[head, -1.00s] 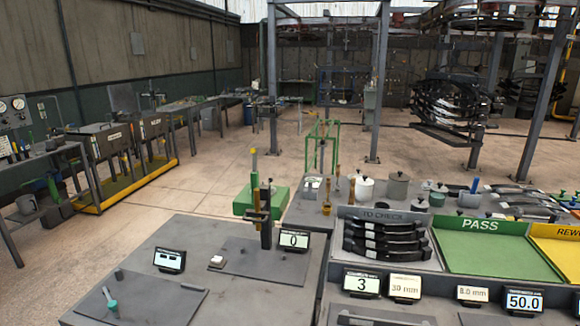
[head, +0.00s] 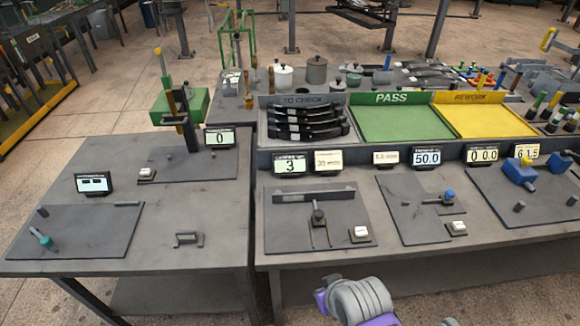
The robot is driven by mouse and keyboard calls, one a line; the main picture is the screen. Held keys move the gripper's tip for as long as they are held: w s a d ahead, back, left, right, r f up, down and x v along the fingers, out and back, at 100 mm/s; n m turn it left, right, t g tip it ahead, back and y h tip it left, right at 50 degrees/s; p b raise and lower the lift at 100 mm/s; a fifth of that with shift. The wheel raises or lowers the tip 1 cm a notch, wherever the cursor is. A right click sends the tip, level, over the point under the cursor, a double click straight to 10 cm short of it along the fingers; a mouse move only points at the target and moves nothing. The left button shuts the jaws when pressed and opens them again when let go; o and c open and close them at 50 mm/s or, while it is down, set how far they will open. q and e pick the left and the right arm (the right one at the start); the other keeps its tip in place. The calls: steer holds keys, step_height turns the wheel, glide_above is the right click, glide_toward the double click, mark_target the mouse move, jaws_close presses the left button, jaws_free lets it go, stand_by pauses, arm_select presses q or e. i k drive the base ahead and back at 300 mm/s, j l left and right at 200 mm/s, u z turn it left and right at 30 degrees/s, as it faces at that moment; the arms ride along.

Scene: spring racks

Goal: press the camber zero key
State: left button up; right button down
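Three small white keys on dark bases show in the head view. One key (head: 360,233) sits at the front right of the middle plate, below the display reading 3 (head: 289,164). Another key (head: 456,228) is on the plate to its right, and a third key (head: 146,174) is on the left table by the display reading 0 (head: 219,139). The small print on keys and displays is too fine to read surely, so I cannot confirm which is camber. Neither gripper shows; only a grey and purple part of my arm rises at the bottom edge.
The middle plate holds a bar and a dial-like fixture (head: 318,215) left of its key. Behind stand the TO CHECK tray with dark leaf springs (head: 305,123), the green PASS tray (head: 390,138) and the yellow REWORK tray (head: 508,128). A gap separates the two tables.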

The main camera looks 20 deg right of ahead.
mark_target(361, 231)
steer(key=z, duration=1.4)
